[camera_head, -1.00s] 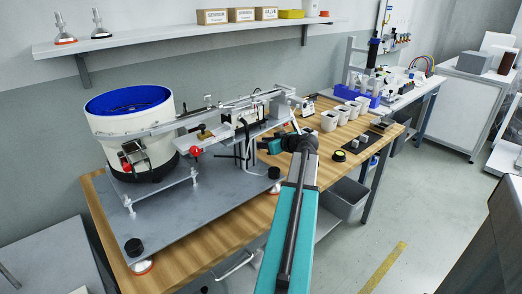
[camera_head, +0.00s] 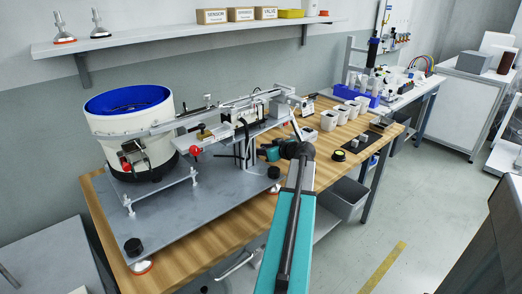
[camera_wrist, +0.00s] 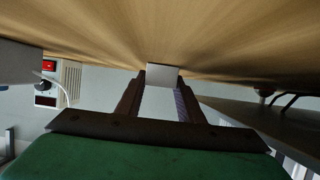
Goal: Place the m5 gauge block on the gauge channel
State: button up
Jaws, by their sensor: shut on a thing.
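My gripper (camera_wrist: 161,82) is shut on a small light grey block, the m5 gauge block (camera_wrist: 162,76), held between the fingertips in the wrist view. The wooden tabletop fills the upper part of that view, close to the block; I cannot tell whether they touch. In the head view my arm reaches over the bench front, and its teal wrist section (camera_head: 271,149) points left toward the feeder. The fingertips and held block are not clear there. The long feeder track (camera_head: 222,112) runs from the bowl to the right. I cannot tell which part is the gauge channel.
A blue-lined bowl feeder (camera_head: 130,115) stands on a grey plate (camera_head: 200,215) at left. Several white cups (camera_head: 329,120) stand farther right on the wooden bench. A dark mat (camera_head: 372,139) and a black-and-yellow round item (camera_head: 339,155) lie nearby. A control box (camera_wrist: 60,80) is at left in the wrist view.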

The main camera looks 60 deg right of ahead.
jog(key=shift+f, duration=0.15)
jog(key=o, duration=1.2)
jog(key=shift+r, duration=0.2)
jog(key=v, duration=1.2)
jog(key=shift+a, duration=0.1)
jog(key=shift+o, duration=0.4)
